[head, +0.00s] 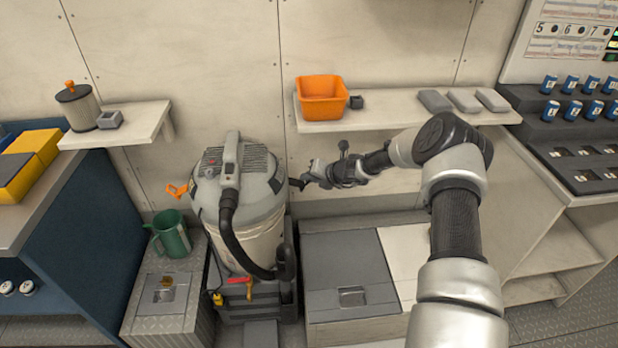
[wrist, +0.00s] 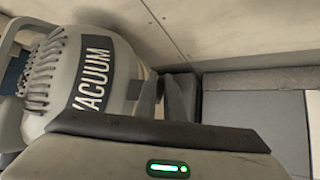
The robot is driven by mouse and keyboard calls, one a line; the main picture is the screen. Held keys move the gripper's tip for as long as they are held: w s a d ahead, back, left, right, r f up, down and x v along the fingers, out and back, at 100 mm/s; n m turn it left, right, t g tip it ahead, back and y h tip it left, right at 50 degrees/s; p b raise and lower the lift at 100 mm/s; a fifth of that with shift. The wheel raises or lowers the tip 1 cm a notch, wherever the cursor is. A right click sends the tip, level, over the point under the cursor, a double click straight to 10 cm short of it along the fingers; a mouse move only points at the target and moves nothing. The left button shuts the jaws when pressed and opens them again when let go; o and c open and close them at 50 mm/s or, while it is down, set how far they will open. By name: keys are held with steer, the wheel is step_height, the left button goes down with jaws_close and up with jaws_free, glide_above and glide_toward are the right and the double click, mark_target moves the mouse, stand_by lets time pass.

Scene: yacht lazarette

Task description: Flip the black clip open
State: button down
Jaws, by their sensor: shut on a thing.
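The grey shop vacuum (head: 240,205) stands upright on its black wheeled base; its lettered side also shows in the wrist view (wrist: 95,75). The black clip (head: 297,184) is at the right side of the vacuum, just under its lid. My gripper (head: 308,177) reaches in from the right and is shut on the clip. I cannot tell how far the clip is turned.
An orange clip (head: 177,190) sticks out at the vacuum's left. A shelf (head: 390,112) with an orange bin (head: 322,98) is above my gripper. A low grey locker (head: 345,270) lies below it. A green jug (head: 172,234) stands left of the vacuum.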

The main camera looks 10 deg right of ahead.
steer(key=shift+s+d+f, duration=0.1)
steer(key=shift+d+f, duration=0.2)
steer(key=c, duration=1.9)
jaws_free()
steer(key=shift+a+r, duration=0.1)
steer(key=shift+r, duration=0.1)
steer(key=p+v, duration=0.1)
steer(key=v, duration=1.6)
steer(key=shift+s+r, duration=0.1)
steer(key=shift+r, duration=0.05)
